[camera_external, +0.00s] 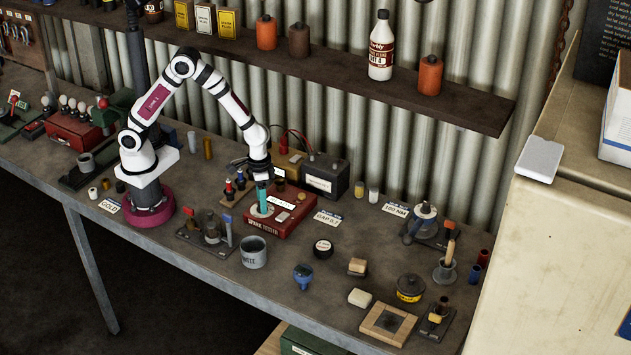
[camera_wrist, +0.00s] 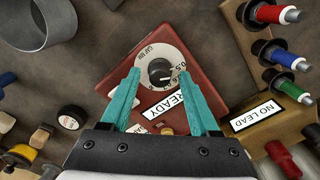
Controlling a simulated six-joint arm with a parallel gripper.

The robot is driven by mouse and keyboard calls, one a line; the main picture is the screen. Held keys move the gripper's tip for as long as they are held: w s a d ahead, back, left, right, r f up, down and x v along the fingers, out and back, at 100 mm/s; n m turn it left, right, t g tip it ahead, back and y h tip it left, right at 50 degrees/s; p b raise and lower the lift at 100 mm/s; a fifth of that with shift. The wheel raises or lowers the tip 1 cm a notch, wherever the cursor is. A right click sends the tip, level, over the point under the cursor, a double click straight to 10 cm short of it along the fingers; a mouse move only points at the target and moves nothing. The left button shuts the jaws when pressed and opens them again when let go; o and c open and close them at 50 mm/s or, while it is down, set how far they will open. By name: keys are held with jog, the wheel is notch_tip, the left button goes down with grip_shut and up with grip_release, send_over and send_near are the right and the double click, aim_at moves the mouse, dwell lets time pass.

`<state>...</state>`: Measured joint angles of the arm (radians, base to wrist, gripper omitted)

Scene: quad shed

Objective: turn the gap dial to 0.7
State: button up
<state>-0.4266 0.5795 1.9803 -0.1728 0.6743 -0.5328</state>
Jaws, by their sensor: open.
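The red spark tester (camera_external: 291,222) stands on the bench, right of my arm's base. In the wrist view its red case (camera_wrist: 197,66) carries a white round scale (camera_wrist: 151,47) with the black gap dial (camera_wrist: 160,72) at its middle. Small figures show on the scale, one looking like 0.5; I cannot tell the exact setting. My gripper (camera_wrist: 160,77) has its two teal fingers apart, one on each side of the dial in the picture, with nothing held. It also shows over the tester's left end in the external view (camera_external: 262,207). Whether the fingers touch the dial is unclear.
A white READY label (camera_wrist: 170,104) is on the tester. A box marked NO LEAD (camera_wrist: 257,116) and a row of coloured terminals (camera_wrist: 277,50) stand close beside it. A grey cup (camera_external: 254,252) and a GAP card (camera_external: 328,218) stand near the tester in the external view.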

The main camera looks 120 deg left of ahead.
grip_shut()
dwell(0.3)
jog(key=shift+m, duration=0.3)
jog(key=m, duration=0.3)
jog(key=shift+m, duration=0.4)
jog(key=m, duration=0.3)
jog(key=shift+m, duration=0.4)
jog(key=m, duration=0.4)
jog(key=shift+m, duration=1.7)
